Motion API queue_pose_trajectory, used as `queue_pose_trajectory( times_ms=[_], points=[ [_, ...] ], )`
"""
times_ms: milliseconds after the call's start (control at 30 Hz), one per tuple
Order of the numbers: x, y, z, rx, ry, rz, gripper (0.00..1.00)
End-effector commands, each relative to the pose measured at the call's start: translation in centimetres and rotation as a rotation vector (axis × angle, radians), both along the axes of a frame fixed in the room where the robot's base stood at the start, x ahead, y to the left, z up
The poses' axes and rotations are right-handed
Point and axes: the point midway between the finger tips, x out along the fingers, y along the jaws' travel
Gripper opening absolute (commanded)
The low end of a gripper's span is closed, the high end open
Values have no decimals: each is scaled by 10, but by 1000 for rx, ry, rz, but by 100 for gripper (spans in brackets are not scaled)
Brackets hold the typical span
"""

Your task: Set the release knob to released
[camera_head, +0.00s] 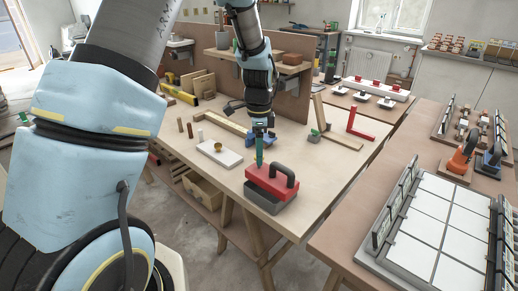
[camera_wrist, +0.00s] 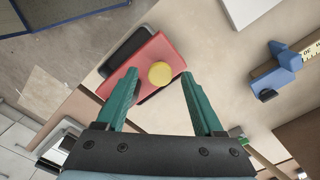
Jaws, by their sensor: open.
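The release knob (camera_wrist: 160,74) is a round yellow disc on top of a red block (camera_wrist: 148,56). In the head view the red block (camera_head: 262,179) has a black arched handle (camera_head: 285,172) and sits on a grey base (camera_head: 268,205) near the bench's front edge. The knob is hidden there behind my fingers. My gripper (camera_head: 259,160) points down over the block. In the wrist view my gripper (camera_wrist: 158,75) is open, its green fingertips on either side of the knob in the picture, with gaps. Its height above the knob is hard to tell. The knob's setting cannot be read.
A white block (camera_head: 219,155) with a brass piece stands left of the red block. A blue clamp (camera_wrist: 276,76) lies behind it. A red angle piece (camera_head: 365,124) lies farther right. A second table with white tiles (camera_head: 437,217) stands at the right.

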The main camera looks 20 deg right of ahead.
Motion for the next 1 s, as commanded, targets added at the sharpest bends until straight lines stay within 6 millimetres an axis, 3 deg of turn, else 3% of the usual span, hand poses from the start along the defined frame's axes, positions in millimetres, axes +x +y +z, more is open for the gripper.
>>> queue_pose_trajectory(
  times_ms=[367,900,1000],
  points=[
    [0,0,-5,0,0,1,67],
    [0,0,-5,0,0,1,6],
    [0,0,-4,0,0,1,0]
  ],
)
